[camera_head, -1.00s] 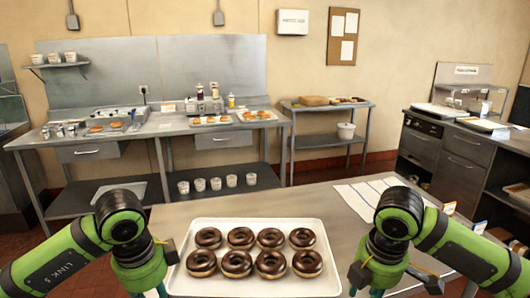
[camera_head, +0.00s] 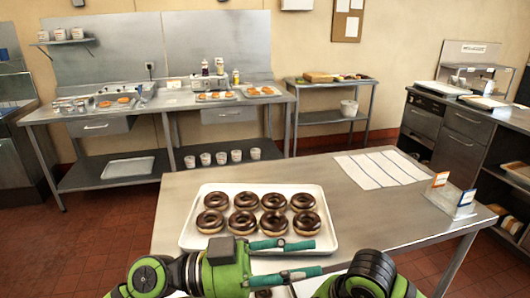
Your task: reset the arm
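My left gripper (camera_head: 318,257) is at the bottom centre, pointing right. Its two teal fingers are spread apart with nothing held between them. It shows in front of the near edge of a white tray (camera_head: 186,240), which holds two rows of chocolate-glazed doughnuts (camera_head: 245,201). My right arm (camera_head: 370,278) shows only as black and green links at the bottom right; its gripper is not seen. Part of another dark round thing (camera_head: 263,293) shows below the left gripper, mostly hidden.
The steel table (camera_head: 400,228) has bare room right of the tray. A striped cloth (camera_head: 380,168) lies at its back right, and a small card holder (camera_head: 452,198) stands at its right corner. A counter (camera_head: 180,100) runs along the back wall.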

